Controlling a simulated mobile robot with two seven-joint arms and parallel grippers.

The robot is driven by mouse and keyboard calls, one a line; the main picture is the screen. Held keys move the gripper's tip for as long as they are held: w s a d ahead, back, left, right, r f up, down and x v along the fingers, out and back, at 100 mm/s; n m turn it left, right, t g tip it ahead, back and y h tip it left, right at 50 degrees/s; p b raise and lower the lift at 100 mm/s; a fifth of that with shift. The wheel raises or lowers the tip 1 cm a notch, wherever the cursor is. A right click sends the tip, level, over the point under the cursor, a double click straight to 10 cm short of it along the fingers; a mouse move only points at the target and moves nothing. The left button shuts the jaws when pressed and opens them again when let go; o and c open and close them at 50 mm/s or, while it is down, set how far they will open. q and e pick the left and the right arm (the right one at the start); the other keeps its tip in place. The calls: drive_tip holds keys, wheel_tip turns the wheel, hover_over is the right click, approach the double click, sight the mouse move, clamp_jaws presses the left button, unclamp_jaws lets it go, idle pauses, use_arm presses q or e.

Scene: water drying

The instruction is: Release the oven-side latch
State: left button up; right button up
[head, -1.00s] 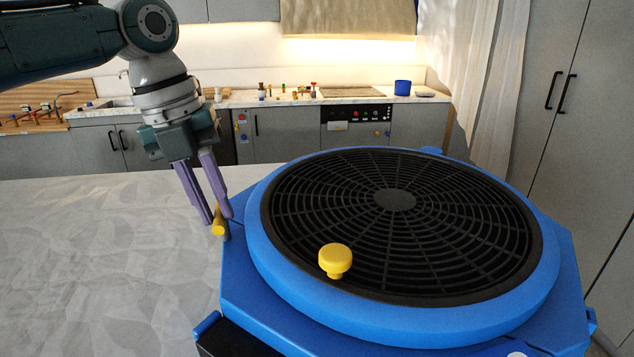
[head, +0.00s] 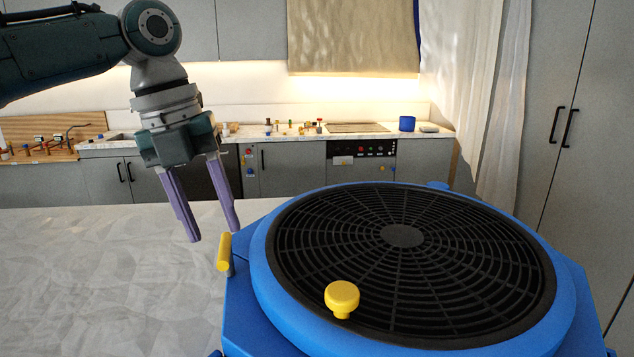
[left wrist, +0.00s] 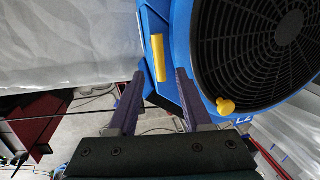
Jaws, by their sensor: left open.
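The blue dehydrator-like machine with a round black grille (head: 450,240) stands at the right in the head view. A yellow latch handle (head: 224,252) sits on its left side, upright on a small grey post. It also shows in the left wrist view (left wrist: 158,58), just beyond and between my fingertips. A yellow knob (head: 342,297) stands on the grille's near rim. My left gripper (head: 215,236) is open and empty, above and slightly left of the yellow handle, apart from it. My right gripper is not in view.
A pale patterned surface (head: 110,260) lies clear left of the machine. Behind it is a counter with small bottles, a blue cup (head: 407,123) and a built-in oven (head: 362,158). Tall grey cabinets (head: 570,120) stand at the right.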

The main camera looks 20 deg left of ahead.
use_arm(q)
wheel_tip(320, 180, up, 7)
drive_tip(key=a+b, duration=0.1)
drive_tip(key=shift+s+f+b, duration=0.2)
drive_tip(key=shift+s+b, duration=0.1)
drive_tip(key=shift+s, duration=0.1)
